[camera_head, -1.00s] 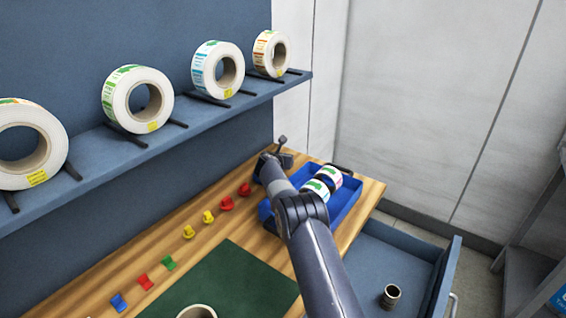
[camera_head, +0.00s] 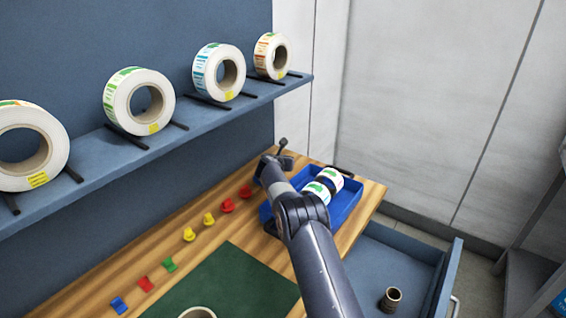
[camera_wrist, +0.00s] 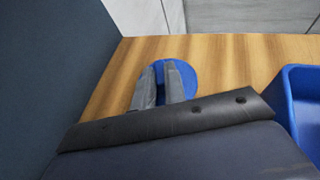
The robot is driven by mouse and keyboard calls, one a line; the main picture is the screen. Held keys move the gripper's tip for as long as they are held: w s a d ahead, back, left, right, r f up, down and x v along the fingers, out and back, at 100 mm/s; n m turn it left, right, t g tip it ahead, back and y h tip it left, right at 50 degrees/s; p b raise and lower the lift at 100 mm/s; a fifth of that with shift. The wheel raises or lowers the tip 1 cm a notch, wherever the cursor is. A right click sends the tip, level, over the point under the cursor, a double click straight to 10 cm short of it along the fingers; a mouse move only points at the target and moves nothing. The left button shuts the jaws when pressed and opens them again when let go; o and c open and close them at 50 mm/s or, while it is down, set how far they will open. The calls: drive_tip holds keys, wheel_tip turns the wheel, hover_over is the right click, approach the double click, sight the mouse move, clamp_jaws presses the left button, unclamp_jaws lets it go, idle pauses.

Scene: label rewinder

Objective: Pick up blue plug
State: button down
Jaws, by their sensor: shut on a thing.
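In the wrist view, a round blue plug (camera_wrist: 186,73) shows between and around the two grey fingers of my gripper (camera_wrist: 165,66), above the wooden bench. The fingers are close together and shut on it; they hide part of it, and I cannot tell if it touches the bench. In the head view my arm hides the held plug, and my gripper's fingers cannot be made out at the bench's far end. Another blue plug (camera_head: 119,305) lies at the near left of the bench.
Red, yellow and green plugs (camera_head: 169,265) line the bench (camera_head: 90,297) beside a green mat (camera_head: 235,280). A blue tray (camera_head: 347,208) with label rolls stands right of my arm. Label rolls sit on the shelf (camera_head: 160,138) above. An open drawer (camera_head: 400,262) holds a core.

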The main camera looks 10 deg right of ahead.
drive_tip(key=shift+s+d+r, duration=0.1)
drive_tip(key=shift+d, duration=0.05)
drive_tip(key=shift+s+d+r, duration=0.1)
drive_tip(key=shift+r, duration=0.1)
wheel_tip(320, 180, up, 12)
drive_tip(key=p, duration=0.1)
drive_tip(key=s+d+b, duration=0.2)
drive_tip(key=s+d, duration=0.2)
drive_tip(key=s+d+b, duration=0.2)
drive_tip(key=s+d, duration=0.3)
drive_tip(key=s+d+f+b, duration=0.1)
drive_tip(key=s+d+b, duration=0.1)
drive_tip(key=s+d, duration=0.2)
drive_tip(key=shift+s+d, duration=0.35)
drive_tip(key=shift+s, duration=0.05)
idle(0.5)
